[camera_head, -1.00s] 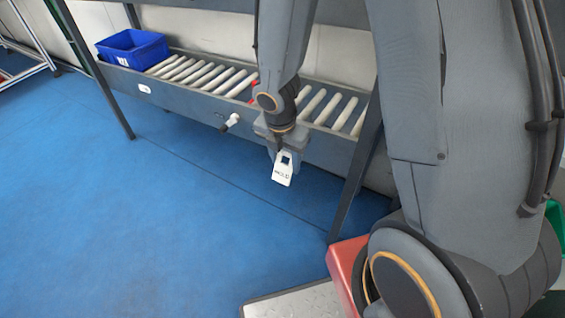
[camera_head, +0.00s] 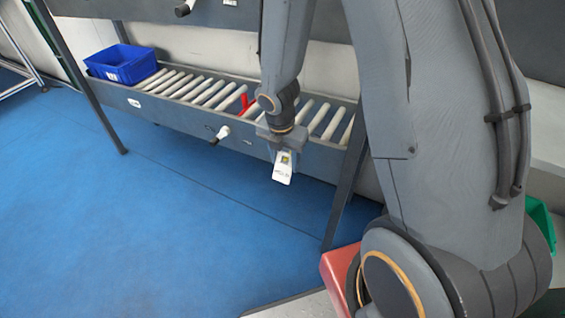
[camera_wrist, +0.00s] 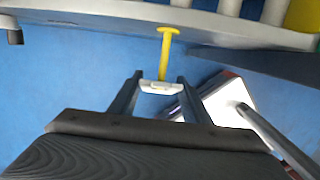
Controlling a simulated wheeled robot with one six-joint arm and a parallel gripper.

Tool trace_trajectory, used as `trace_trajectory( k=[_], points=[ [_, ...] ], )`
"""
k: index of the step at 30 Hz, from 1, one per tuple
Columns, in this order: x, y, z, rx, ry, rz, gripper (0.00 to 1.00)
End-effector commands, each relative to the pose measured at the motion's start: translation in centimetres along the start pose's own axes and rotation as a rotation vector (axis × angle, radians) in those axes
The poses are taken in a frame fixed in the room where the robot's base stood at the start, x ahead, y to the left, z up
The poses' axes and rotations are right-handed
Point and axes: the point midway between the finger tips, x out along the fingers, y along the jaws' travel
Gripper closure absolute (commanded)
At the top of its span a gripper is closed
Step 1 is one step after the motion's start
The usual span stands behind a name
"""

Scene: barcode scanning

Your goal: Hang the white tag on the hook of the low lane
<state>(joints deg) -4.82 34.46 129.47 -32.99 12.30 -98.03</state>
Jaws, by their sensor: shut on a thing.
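My gripper (camera_head: 283,146) is shut on the white tag (camera_head: 282,174), which hangs below the fingers in front of the low lane (camera_head: 170,108). In the wrist view, the fingers (camera_wrist: 158,90) hold the tag's white top edge (camera_wrist: 160,87) between them. A yellow hook (camera_wrist: 167,45) sticks out from the lane's rail, and its end lies at the tag in this picture. In the head view, a yellowish patch shows in the tag's opening. I cannot tell whether the hook passes through the opening or lies behind it. The arm hides the rest of the hook there.
A white peg with a dark tip (camera_head: 220,134) juts from the low lane left of my gripper. A blue bin (camera_head: 122,70) sits on the rollers. A dark leg (camera_head: 345,185) stands right of the tag. A red box (camera_head: 340,262) is at lower right. Blue floor is clear at left.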

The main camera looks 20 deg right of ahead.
Motion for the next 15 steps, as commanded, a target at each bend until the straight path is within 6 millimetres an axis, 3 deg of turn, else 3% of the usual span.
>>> trace_trajectory(
  k=[15],
  points=[
    [0.9,-0.1,2.0,-0.001,0.001,-0.001,0.78]
  ],
)
